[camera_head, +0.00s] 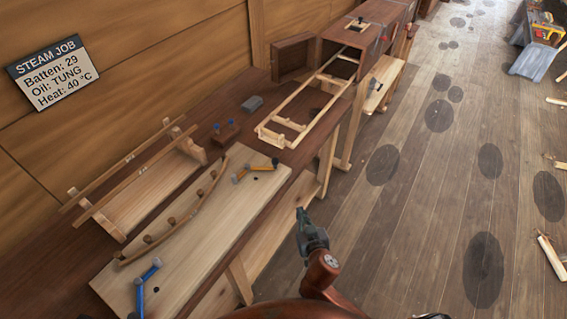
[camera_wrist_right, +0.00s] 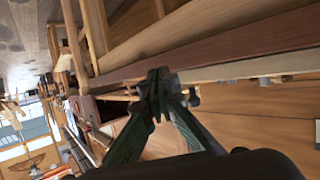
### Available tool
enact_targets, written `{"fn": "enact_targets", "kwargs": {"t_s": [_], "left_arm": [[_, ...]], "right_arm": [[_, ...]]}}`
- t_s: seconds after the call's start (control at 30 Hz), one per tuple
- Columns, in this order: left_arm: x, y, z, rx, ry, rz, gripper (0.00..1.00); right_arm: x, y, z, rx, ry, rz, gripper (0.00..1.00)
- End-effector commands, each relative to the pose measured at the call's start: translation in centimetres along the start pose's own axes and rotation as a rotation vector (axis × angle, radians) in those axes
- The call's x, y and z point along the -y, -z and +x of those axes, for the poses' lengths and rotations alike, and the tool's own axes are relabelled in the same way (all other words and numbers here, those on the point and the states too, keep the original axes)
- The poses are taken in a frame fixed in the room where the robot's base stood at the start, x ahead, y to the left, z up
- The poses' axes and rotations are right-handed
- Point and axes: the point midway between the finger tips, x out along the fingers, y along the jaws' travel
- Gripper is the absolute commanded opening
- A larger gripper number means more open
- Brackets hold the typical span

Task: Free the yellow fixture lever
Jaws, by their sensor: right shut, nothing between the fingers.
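The yellow fixture lever (camera_head: 262,167) lies at the far right end of the pale fixture board (camera_head: 205,232) on the bench, with a grey-blue piece at its left end. A blue lever (camera_head: 140,292) sits at the near left end of the same board. A curved wooden strip (camera_head: 184,222) with several brown blocks lies along the board. My right gripper (camera_head: 301,215) is shut and empty, to the right of the board's edge and apart from the yellow lever. Its shut fingers show in the right wrist view (camera_wrist_right: 158,82). My left gripper is not seen.
A wooden rack with long battens (camera_head: 150,190) stands at the bench's back left. A slatted wooden frame (camera_head: 312,95) and a small block with blue knobs (camera_head: 226,131) are beyond the lever. Open floor (camera_head: 430,200) lies to the right. A sign (camera_head: 53,72) hangs on the wall.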

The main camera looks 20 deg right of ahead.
Motion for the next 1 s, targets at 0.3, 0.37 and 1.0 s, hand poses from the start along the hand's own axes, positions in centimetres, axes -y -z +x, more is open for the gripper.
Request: {"fn": "enact_targets", "kwargs": {"t_s": [0.3, 0.37, 1.0], "left_arm": [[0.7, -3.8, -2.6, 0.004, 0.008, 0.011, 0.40], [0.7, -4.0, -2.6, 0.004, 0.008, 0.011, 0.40], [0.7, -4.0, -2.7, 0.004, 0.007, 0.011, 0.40]], "right_arm": [[3.3, 10.5, -2.1, -0.176, 0.079, 0.020, 0.00], [3.5, 10.7, -1.9, -0.181, 0.082, 0.019, 0.00], [4.3, 12.7, 9.2, -0.182, 0.081, 0.017, 0.00]]}}
